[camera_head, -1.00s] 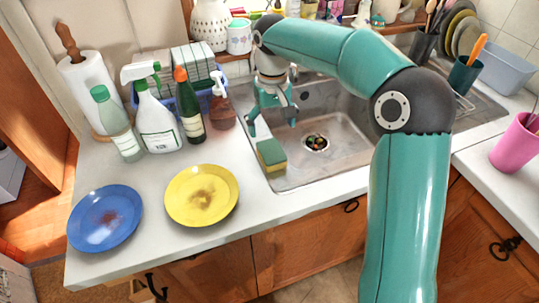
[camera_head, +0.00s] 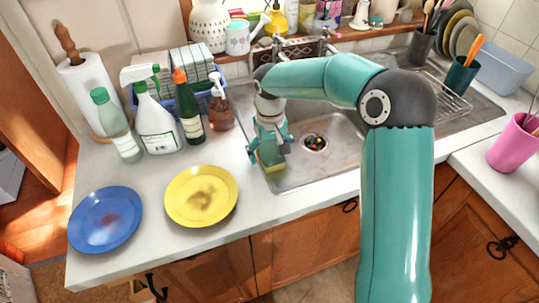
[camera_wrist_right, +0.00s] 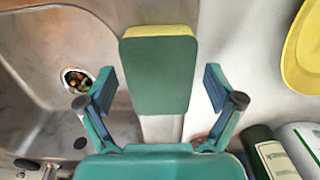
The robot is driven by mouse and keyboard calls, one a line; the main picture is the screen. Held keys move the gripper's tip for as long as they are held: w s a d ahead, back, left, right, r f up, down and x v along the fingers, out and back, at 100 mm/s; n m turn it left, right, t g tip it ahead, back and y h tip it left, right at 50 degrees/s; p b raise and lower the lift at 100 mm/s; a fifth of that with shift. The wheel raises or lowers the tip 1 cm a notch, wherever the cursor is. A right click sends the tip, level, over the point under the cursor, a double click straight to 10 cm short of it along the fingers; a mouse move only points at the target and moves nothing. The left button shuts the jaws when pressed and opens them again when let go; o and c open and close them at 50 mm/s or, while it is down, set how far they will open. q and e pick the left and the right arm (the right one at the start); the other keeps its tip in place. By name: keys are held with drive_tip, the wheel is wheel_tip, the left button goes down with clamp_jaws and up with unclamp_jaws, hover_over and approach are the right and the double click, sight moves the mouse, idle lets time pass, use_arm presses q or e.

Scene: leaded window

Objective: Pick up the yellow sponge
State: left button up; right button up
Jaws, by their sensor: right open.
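The yellow sponge (camera_head: 272,160) has a green scouring top and lies on the sink's left rim, at the counter side. In the right wrist view the sponge (camera_wrist_right: 158,72) shows its green face up, with a yellow edge at the far end. My right gripper (camera_head: 269,162) is over the sponge in the head view and partly hides it. In the wrist view my right gripper (camera_wrist_right: 160,90) is open, with one finger on each side of the sponge and gaps visible between. My left gripper is not in view.
The metal sink (camera_head: 340,150) with scraps in its drain (camera_head: 315,142) is right of the sponge. A yellow plate (camera_head: 201,196) and blue plate (camera_head: 105,219), both stained, lie left. A dark green bottle (camera_head: 188,108), brown pump bottle (camera_head: 220,108) and spray bottle (camera_head: 155,118) stand behind.

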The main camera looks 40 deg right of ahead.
drive_tip(key=c, duration=0.8)
drive_tip(key=shift+r, duration=0.15)
